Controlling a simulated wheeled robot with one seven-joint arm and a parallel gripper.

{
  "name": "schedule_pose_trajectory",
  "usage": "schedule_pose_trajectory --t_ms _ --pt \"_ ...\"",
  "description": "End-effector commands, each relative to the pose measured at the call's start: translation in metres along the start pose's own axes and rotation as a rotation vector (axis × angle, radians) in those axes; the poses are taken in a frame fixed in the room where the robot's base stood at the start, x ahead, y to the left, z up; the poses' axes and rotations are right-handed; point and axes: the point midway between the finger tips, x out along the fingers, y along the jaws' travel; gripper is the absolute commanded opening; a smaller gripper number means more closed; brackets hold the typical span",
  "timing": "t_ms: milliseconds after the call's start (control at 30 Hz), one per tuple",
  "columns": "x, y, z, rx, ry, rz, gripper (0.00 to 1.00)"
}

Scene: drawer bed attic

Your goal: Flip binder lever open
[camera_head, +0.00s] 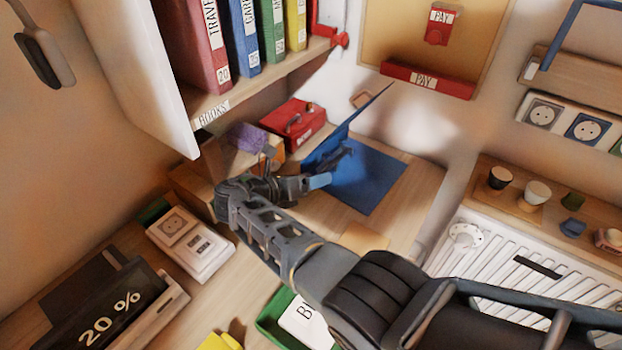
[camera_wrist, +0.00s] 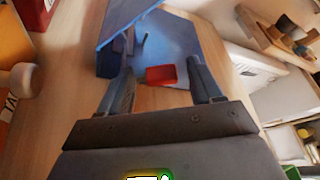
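A blue binder (camera_head: 375,185) lies open on the wooden desk, with its cover (camera_head: 345,125) tilted up. It also shows in the wrist view (camera_wrist: 190,50). A dark metal mechanism (camera_head: 335,160), likely holding the lever, sits inside near the spine; it also shows in the wrist view (camera_wrist: 128,42). Whether the lever is up or down is unclear. My gripper (camera_head: 322,180) is at the binder's near-left edge. In the wrist view my gripper (camera_wrist: 165,70) has its fingers apart. A small red block (camera_wrist: 161,75) shows between them; I cannot tell whether they touch it.
A red box (camera_head: 295,122) stands behind the binder to the left. A shelf with upright binders (camera_head: 245,45) overhangs the desk at upper left. A white radiator (camera_head: 490,255) is at right, below a ledge with small pots (camera_head: 535,193). A green tray (camera_head: 275,315) lies in front.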

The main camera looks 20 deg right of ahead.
Motion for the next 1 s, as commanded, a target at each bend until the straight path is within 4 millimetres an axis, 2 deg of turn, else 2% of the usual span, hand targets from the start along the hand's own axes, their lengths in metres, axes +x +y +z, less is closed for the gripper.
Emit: schedule_pose_trajectory --t_ms 300,700,833,1000 --pt "-0.005 0.0 0.0 0.0 -0.001 0.001 0.66" --pt "-0.063 0.001 0.0 0.0 -0.001 0.002 0.66" --pt "-0.075 0.001 0.0 0.001 0.0 0.002 0.66" --pt "-0.079 0.0 0.0 0.001 0.0 0.0 0.66"
